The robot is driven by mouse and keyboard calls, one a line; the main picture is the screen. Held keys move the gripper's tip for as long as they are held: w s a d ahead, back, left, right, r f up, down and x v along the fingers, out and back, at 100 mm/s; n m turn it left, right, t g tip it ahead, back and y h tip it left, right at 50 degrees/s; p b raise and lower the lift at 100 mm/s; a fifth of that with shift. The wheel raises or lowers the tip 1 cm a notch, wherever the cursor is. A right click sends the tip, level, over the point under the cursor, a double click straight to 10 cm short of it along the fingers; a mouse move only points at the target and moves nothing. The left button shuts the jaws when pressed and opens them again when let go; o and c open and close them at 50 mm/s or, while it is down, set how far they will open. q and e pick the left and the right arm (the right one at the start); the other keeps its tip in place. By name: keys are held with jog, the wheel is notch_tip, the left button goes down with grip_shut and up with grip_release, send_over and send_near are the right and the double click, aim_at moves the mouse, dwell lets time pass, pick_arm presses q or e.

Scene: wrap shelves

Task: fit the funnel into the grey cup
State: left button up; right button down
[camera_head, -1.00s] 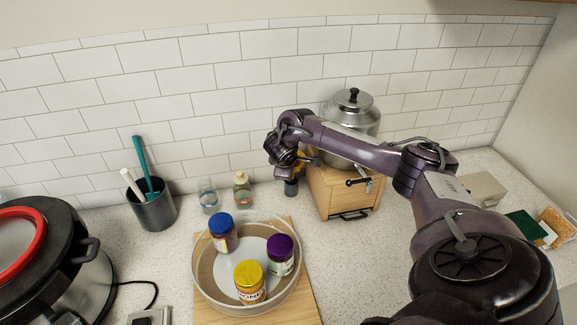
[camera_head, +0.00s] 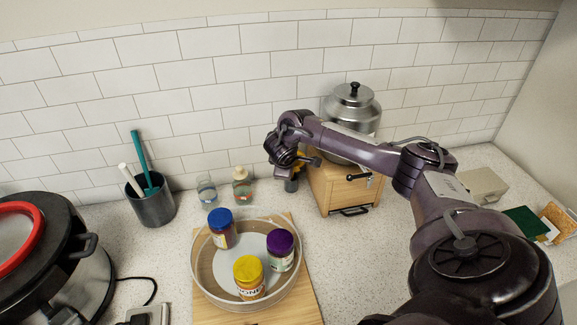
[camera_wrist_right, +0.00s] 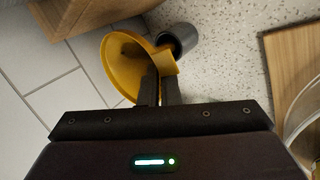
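The yellow funnel (camera_wrist_right: 124,68) is in the right wrist view, its wide mouth facing the camera. My right gripper (camera_wrist_right: 161,78) has its fingers close together on a yellow part at the funnel's edge. The grey cup (camera_wrist_right: 188,38) stands on the counter just beyond, its dark opening partly covered by the funnel. Whether the spout is inside the cup is hidden. In the head view, my right gripper (camera_head: 294,164) hides most of the funnel (camera_head: 300,156), which shows above the cup (camera_head: 291,185). My left gripper is not in view.
A wooden box (camera_head: 340,190) with a metal pot (camera_head: 352,115) stands right of the cup. Two small bottles (camera_head: 242,187) stand to its left. A round bin (camera_head: 204,285) with three jars sits on a board in front. The tiled wall is behind.

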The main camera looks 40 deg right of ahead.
jog(key=shift+f+b, duration=0.95)
jog(key=shift+f, duration=0.7)
jog(key=c, duration=2.1)
grip_release()
jog(key=o, duration=0.5)
jog(key=shift+a+r, duration=0.1)
jog(key=v, duration=0.7)
jog(key=shift+s+a+r, duration=0.1)
jog(key=shift+s+r, duration=0.05)
jog(key=shift+r, duration=0.1)
